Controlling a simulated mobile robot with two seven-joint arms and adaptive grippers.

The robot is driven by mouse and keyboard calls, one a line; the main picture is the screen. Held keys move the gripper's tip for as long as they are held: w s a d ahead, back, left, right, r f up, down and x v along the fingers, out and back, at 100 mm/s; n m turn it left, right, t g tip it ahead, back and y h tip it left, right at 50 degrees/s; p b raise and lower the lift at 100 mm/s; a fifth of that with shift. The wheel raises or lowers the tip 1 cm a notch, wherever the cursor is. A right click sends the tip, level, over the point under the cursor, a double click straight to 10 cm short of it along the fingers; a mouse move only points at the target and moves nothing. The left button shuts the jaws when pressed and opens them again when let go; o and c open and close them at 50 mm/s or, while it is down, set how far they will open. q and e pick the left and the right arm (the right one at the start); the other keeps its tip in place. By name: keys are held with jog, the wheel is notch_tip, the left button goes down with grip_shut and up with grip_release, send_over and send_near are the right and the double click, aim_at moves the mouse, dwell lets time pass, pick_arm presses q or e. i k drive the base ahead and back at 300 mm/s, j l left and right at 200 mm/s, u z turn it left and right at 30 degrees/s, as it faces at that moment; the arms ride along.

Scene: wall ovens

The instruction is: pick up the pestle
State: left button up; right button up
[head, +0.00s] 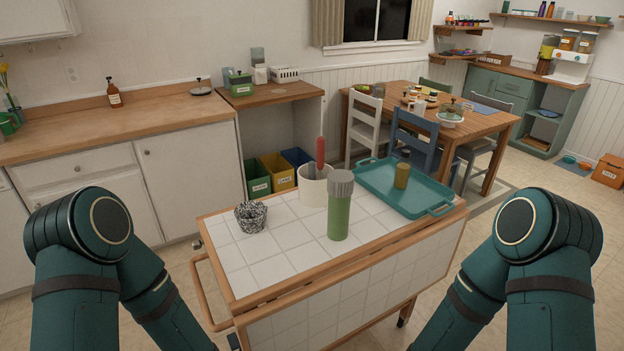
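A tile-topped wooden cart (285,260) stands in front of me. A small black-and-white speckled bowl, looking like a mortar (251,219), sits near its left edge. I cannot make out a separate pestle; whether one lies inside the bowl is too small to tell. A white crock (313,188) to the right of the bowl has a red-handled tool (320,152) standing in it; its lower part is hidden. Both my arms reach down at the sides of the head view, and neither gripper is in view.
A green bottle with a grey lid (340,212) stands upright at the cart's middle. A teal tray (375,182) with a brass-coloured cylinder (402,176) takes the right part. Bare tiles lie at the front left. A rail handle (203,300) sticks out at the left.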

aim_at(311, 165)
jog(key=u, duration=1.25)
jog(key=i+j+u, duration=0.1)
jog(key=u, duration=0.35)
jog(key=j+u, duration=0.1)
jog(key=u, duration=0.35)
jog(key=i+u, duration=0.15)
jog(key=u, duration=0.3)
jog(key=i+z, duration=0.25)
jog(key=i, duration=0.45)
jog(key=i+j+z, duration=0.15)
jog(key=i+z, duration=0.15)
jog(key=i, duration=0.35)
jog(key=i+z, duration=0.45)
jog(key=i, duration=0.15)
jog(key=i+j+z, duration=0.1)
jog(key=i+z, duration=0.35)
jog(key=i, duration=0.2)
jog(key=i+z, duration=0.45)
jog(key=i, duration=0.15)
jog(key=i+j+z, duration=0.1)
jog(key=i+z, duration=0.4)
jog(key=i+l+z, duration=0.1)
jog(key=i+z, duration=0.7)
jog(key=i+j+z, duration=0.1)
jog(key=i+z, duration=0.3)
jog(key=i+l+z, duration=0.1)
jog(key=i+z, duration=0.25)
jog(key=i, duration=0.25)
jog(key=i+z, duration=0.35)
jog(key=i, duration=0.25)
